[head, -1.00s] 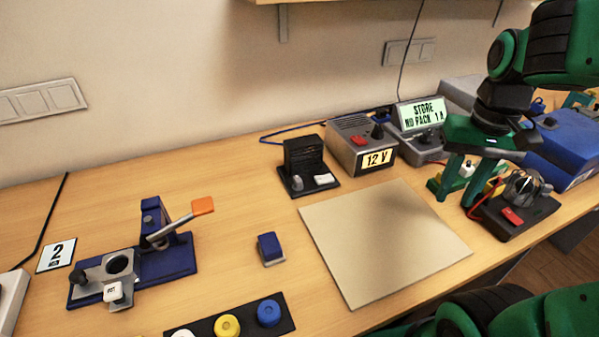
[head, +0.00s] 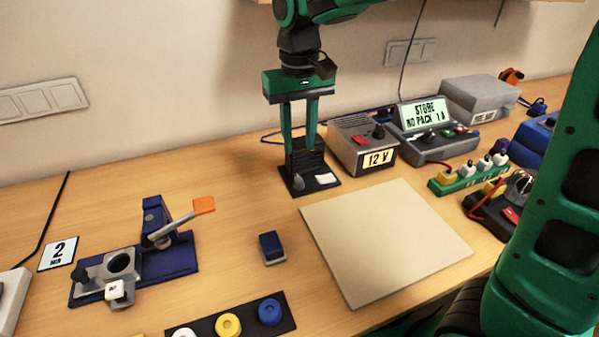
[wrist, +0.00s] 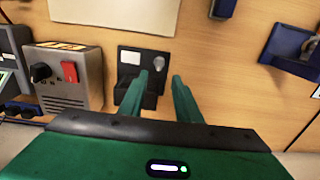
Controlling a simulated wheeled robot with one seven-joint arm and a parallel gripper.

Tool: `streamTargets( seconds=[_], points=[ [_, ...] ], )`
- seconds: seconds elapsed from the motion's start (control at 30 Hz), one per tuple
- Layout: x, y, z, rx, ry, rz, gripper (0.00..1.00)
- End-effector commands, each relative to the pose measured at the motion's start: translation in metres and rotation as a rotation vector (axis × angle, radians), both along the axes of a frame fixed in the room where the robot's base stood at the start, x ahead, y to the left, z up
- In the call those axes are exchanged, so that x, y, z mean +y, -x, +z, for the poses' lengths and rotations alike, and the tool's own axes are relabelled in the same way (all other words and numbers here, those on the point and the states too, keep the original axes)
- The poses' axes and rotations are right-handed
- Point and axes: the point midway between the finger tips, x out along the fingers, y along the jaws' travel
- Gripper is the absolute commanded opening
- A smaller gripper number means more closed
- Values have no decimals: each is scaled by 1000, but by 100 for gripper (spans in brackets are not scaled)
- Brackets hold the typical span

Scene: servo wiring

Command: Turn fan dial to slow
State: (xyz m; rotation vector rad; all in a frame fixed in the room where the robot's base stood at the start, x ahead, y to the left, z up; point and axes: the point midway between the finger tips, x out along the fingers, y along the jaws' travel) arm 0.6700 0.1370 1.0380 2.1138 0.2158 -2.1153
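The black fan unit (head: 330,167) stands on the table left of the 12 V supply. Its grey dial (head: 298,183) and a pale plate (head: 325,179) sit on its front base. In the wrist view the dial (wrist: 159,59) is beside the plate (wrist: 131,58); the dial's exact setting is too small to read. My gripper (head: 299,148) points down over the unit, with fingers apart and nothing between them. In the wrist view my gripper (wrist: 160,76) has its left finger overlapping the unit's body, while the right finger lies over bare wood. Contact cannot be told.
The grey 12 V supply (head: 354,146) stands close on the right, with a display unit (head: 428,131) beyond it. A beige mat (head: 385,242) lies in front. A small blue switch (head: 271,246) and a blue lever fixture (head: 165,255) are to the left.

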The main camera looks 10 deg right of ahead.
Motion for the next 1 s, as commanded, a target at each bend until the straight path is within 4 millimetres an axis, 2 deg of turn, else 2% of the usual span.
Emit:
streamTargets(
  seconds=[0.5,0.7,1.0],
  points=[
    [-2,1,-83,4,2,-3,30],
    [-2,0,-98,0,0,-3,30],
    [-2,1,-100,0,0,-4,30]
  ],
)
